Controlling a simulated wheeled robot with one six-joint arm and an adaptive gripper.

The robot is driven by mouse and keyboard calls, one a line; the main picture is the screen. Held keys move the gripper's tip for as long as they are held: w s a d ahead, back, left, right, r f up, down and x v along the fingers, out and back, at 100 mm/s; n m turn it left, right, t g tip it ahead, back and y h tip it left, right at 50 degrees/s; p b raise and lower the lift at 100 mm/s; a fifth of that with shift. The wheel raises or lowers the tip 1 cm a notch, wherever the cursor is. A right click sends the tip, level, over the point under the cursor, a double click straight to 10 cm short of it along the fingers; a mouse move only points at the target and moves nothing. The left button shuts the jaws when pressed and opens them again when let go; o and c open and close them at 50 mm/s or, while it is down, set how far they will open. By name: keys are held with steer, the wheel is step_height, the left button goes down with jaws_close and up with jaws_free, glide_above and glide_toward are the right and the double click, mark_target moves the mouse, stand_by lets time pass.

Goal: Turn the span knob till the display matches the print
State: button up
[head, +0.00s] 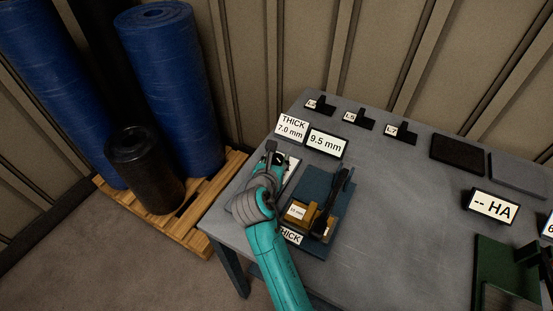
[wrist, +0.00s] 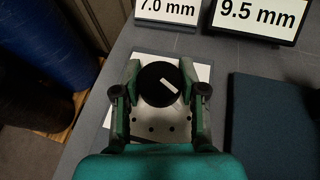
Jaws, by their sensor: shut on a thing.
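The black round knob (wrist: 158,85), with a white pointer mark slanting down to the right, sits on a pale plate (wrist: 200,75) with dark dots. My gripper (wrist: 160,70) is shut on the knob, one finger on each side. In the head view my gripper (head: 272,160) is at the table's left side and mostly hides the knob. Behind it stand a white card reading THICK 7.0 mm (head: 291,127) and, to its right, a black-framed display reading 9.5 mm (head: 326,142). Both also show in the wrist view, the card (wrist: 168,10) cut off at the top and the display (wrist: 258,14).
A blue-grey base (head: 340,215) with a brass-coloured block and dark lever stands right of my arm. Small labelled black holders (head: 357,118), two flat pads (head: 457,154) and a "-- HA" display (head: 492,206) are farther right. Blue rolls (head: 170,80) stand on a pallet at left.

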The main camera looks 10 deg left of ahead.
steer(key=shift+a+m+h, duration=0.1)
steer(key=shift+m+h, duration=1.1)
steer(key=shift+h, duration=0.2)
steer(key=m+g+h, duration=0.2)
steer(key=m+h, duration=0.2)
steer(key=shift+r+g+h, duration=0.1)
steer(key=shift+g+h, duration=0.2)
steer(key=shift+g, duration=0.1)
steer(key=m+g+h, duration=0.3)
steer(key=m+g, duration=0.2)
steer(key=shift+m+h, duration=0.4)
steer(key=shift+g, duration=0.3)
steer(key=o, duration=1.2)
steer(key=shift+c, duration=0.2)
